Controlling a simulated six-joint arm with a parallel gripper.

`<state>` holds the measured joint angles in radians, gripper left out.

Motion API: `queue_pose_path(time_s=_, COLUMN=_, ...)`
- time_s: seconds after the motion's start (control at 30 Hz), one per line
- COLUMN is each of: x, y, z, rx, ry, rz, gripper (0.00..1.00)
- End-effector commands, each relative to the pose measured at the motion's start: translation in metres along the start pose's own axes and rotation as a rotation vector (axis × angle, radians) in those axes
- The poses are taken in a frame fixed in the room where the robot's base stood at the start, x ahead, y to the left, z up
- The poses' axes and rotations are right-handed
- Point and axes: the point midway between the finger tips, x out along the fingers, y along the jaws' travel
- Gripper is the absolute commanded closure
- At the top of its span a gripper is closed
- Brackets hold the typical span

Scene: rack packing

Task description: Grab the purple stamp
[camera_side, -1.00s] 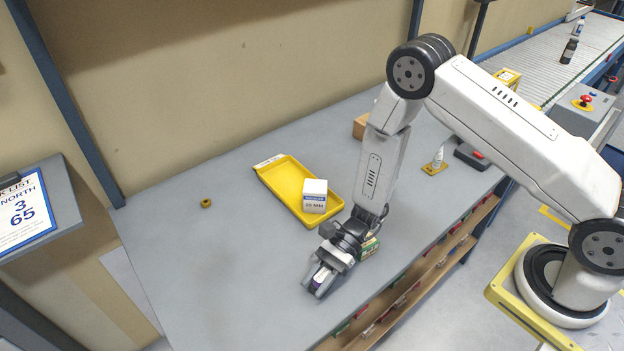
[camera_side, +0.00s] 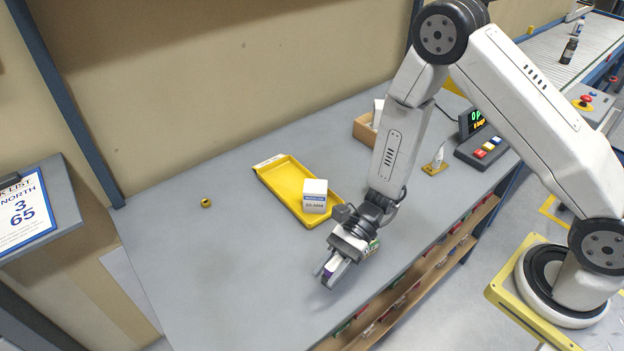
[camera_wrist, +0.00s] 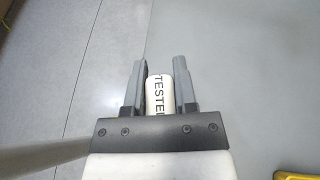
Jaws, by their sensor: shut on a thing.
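The purple stamp shows as a small purple and white piece (camera_side: 329,270) between the fingers of my gripper (camera_side: 333,275) in the side view. In the wrist view it is a white body lettered "TESTE" (camera_wrist: 159,95), its last letters cut off, between the two grey fingers of my gripper (camera_wrist: 159,80). The fingers are shut on it. The gripper tilts down to the left and appears to hold the stamp above the grey table; most of the stamp is hidden by the fingers.
A yellow tray (camera_side: 277,178) with a white labelled box (camera_side: 315,197) on it lies left of my gripper. A small yellow ring (camera_side: 206,203) lies further left. A cardboard box (camera_side: 364,131) and a button panel (camera_side: 482,152) stand at the back right. The table's left front is clear.

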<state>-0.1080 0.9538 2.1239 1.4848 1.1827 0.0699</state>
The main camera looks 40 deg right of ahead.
Motion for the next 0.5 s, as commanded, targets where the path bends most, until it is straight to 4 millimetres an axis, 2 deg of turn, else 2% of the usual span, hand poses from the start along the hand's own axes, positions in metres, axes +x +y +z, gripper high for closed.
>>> queue_pose_path(time_s=0.23, x=-0.021, y=0.028, z=0.029, rx=-0.002, ry=0.000, rz=-0.003, gripper=1.00)
queue_pose_path(time_s=0.5, x=-0.041, y=0.073, z=0.042, rx=0.000, ry=-0.001, rz=-0.003, gripper=1.00)
